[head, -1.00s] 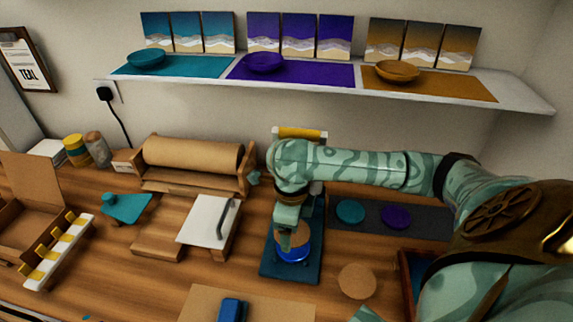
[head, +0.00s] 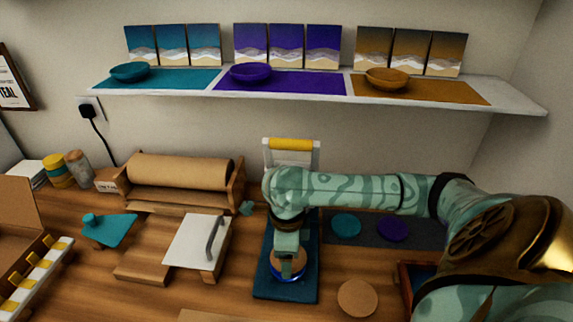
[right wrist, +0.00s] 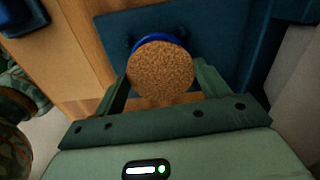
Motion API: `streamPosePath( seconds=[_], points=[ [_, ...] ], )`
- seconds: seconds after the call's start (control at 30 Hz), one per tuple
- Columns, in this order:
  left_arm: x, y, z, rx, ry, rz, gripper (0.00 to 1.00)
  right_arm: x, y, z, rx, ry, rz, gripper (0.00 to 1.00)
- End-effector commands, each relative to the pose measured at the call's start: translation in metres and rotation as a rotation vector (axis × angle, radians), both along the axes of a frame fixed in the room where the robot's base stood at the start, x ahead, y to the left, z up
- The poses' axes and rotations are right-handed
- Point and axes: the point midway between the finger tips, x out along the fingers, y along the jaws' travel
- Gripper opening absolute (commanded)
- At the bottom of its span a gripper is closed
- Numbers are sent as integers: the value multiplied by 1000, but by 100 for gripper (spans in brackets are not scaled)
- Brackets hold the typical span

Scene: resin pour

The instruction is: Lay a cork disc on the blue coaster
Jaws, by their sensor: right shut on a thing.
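My right gripper (head: 288,261) is shut on a cork disc (head: 283,268), whose round brown face fills the middle of the right wrist view (right wrist: 160,72). The disc is over the blue coaster (head: 287,280), and only the coaster's near rim shows below it. In the right wrist view a blue edge of the coaster (right wrist: 152,39) shows behind the disc. I cannot tell whether disc and coaster touch. The coaster is on a dark blue board (head: 285,294). A second cork disc (head: 357,298) lies on the table to the right. My left gripper is out of view.
A yellow-handled frame (head: 290,145) stands behind the board. A dark mat (head: 430,232) with teal (head: 346,225) and purple (head: 393,228) discs lies to the right. A white-topped block with a handle (head: 195,240) and a paper-roll holder (head: 180,171) stand left. A shelf (head: 500,98) runs above.

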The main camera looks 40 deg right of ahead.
Motion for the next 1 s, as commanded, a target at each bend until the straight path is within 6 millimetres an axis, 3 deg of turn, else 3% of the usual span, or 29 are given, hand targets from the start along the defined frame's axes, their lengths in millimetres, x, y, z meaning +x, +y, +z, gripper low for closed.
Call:
streamPosePath(
  seconds=[1.0],
  points=[
    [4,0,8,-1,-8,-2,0,0,1,0,0,0,0,53]
  ],
)
